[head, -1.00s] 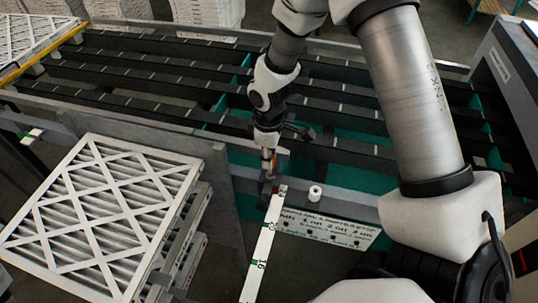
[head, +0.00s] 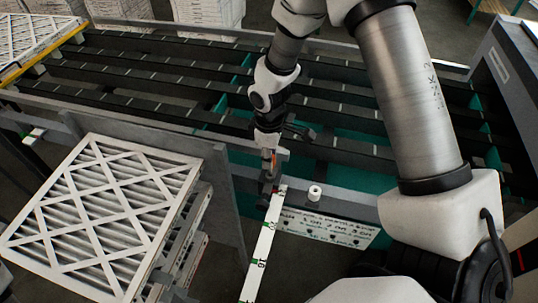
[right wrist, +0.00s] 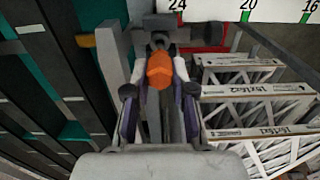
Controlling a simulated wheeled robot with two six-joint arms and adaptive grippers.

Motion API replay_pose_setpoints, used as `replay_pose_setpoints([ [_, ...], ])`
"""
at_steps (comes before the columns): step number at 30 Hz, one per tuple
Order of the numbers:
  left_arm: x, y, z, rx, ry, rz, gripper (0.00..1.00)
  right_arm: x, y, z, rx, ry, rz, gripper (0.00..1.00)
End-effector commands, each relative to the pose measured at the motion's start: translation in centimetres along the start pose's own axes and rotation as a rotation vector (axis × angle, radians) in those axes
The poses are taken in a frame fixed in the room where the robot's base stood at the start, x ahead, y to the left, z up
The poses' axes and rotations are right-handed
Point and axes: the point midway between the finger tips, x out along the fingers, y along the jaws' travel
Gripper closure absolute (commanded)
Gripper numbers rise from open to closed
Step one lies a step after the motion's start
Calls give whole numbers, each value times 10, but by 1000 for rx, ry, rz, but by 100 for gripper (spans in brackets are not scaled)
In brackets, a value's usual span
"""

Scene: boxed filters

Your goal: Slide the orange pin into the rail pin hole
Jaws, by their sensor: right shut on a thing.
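The orange pin (right wrist: 160,72) sits between the two fingers of my right gripper (right wrist: 160,95) in the right wrist view, and the fingers are shut on it. In the head view my right gripper (head: 268,165) points down at the near rail of the conveyor, just above the top end of the white ruler strip (head: 262,250). A grey fitting (right wrist: 170,22) lies just past the pin in the right wrist view. The pin hole itself is hidden, so I cannot tell whether the pin tip is in it. My left gripper is not in view.
A stack of pleated filters (head: 100,215) stands left of the rail, beside a grey upright plate (head: 226,205). A white knob (head: 314,192) and a white sign board (head: 325,226) are right of the gripper. Dark conveyor slats (head: 160,75) run behind.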

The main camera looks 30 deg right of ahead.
Motion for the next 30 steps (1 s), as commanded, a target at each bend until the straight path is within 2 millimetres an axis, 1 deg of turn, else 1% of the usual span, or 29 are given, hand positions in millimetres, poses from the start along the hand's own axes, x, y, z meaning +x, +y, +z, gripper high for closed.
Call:
replay_pose_setpoints([
  [5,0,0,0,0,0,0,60,0,0,0,0,0,0,100],
  [11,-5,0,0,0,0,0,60,-1,0,0,0,0,0,100],
  [19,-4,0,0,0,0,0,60,0,0,0,0,1,0,100],
  [30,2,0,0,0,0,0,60,8,0,0,0,1,1,100],
])
